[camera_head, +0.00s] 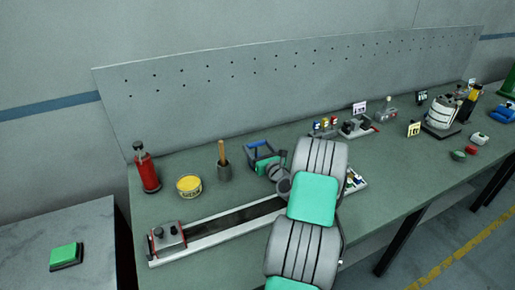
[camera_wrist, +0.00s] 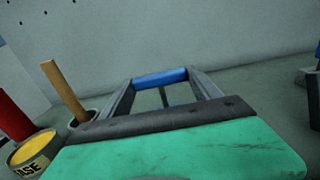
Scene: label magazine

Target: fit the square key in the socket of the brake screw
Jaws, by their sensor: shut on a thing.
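My gripper (camera_head: 262,152) is over the back part of the bench, to the left of my arm. It is shut on a blue bar, which I take to be the handle of the square key (camera_wrist: 160,77). In the wrist view the bar spans between the two grey fingers, and a thin grey stem shows below its middle. The key's lower end cannot be made out. I cannot pick out the brake screw or its socket. A grey block with dark knobs (camera_head: 167,236) sits at the left end of a long rail (camera_head: 225,230), well apart from my gripper. My arm hides the rail's right part.
Left of my gripper stand a pot with a wooden-handled tool (camera_head: 224,171), a yellow tin (camera_head: 189,186) and a red bottle (camera_head: 147,169). A pegboard (camera_head: 230,85) closes the bench's back. Small devices and cards (camera_head: 360,108) stand to the right. A green pad (camera_head: 66,256) lies on a side table.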

